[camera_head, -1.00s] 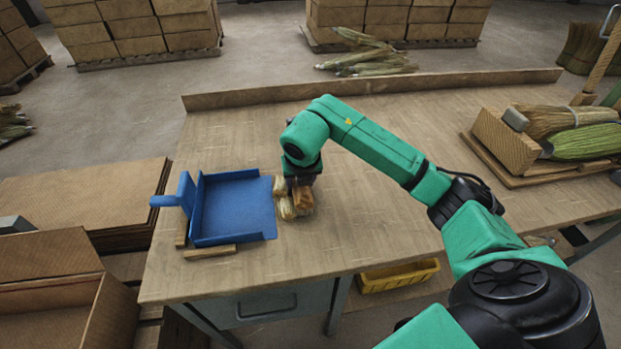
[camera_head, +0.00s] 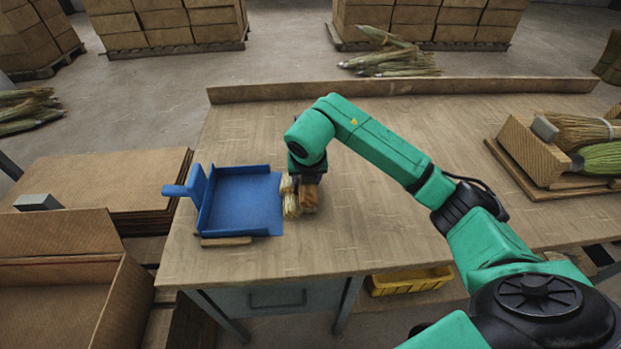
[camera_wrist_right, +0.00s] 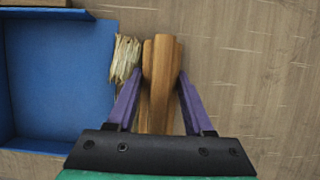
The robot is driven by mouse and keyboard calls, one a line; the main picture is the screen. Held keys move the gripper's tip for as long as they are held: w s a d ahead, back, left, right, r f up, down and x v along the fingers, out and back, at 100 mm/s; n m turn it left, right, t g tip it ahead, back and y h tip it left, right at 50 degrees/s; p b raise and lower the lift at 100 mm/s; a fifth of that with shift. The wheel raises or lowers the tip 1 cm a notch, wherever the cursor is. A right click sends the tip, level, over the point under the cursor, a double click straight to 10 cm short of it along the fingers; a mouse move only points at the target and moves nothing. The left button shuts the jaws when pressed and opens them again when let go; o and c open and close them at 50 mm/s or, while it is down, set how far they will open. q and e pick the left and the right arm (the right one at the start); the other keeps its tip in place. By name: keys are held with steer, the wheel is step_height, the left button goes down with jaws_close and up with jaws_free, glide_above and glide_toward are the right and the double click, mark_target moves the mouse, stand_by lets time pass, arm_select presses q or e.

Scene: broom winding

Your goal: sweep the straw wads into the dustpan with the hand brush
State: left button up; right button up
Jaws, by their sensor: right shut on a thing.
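The blue dustpan (camera_head: 250,203) lies on the workbench with its open side facing right. Pale straw wads (camera_head: 291,204) sit at its open edge, between the pan and the brush. One wad (camera_wrist_right: 126,60) shows in the right wrist view, close to the pan's edge and beside the brush. The hand brush (camera_head: 310,197) shows as a brown wooden block. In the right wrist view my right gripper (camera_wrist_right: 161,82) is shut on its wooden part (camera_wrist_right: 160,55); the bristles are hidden. My left gripper is not in view.
A wooden strip (camera_head: 226,241) lies along the pan's near side. A tray of straw bundles (camera_head: 530,152) stands at the bench's right. A raised ledge (camera_head: 400,88) runs along the back. The bench (camera_head: 410,235) is clear right of the brush.

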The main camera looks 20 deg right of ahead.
mark_target(290, 184)
steer(key=shift+w+a, duration=0.1)
steer(key=shift+a, duration=0.75)
steer(key=shift+w+a, duration=0.4)
steer(key=shift+a, duration=0.35)
steer(key=shift+r, duration=0.1)
steer(key=shift+w+a, duration=0.2)
steer(key=shift+a, duration=0.2)
steer(key=shift+w+a+r+b, duration=0.1)
steer(key=shift+w+a, duration=0.2)
steer(key=shift+a, duration=0.65)
steer(key=shift+w+a+f+b, duration=0.1)
steer(key=shift+w+a, duration=0.25)
steer(key=shift+a, duration=0.6)
steer(key=shift+w+a+r+b, duration=0.1)
steer(key=shift+w+a, duration=0.2)
steer(key=shift+a, duration=0.65)
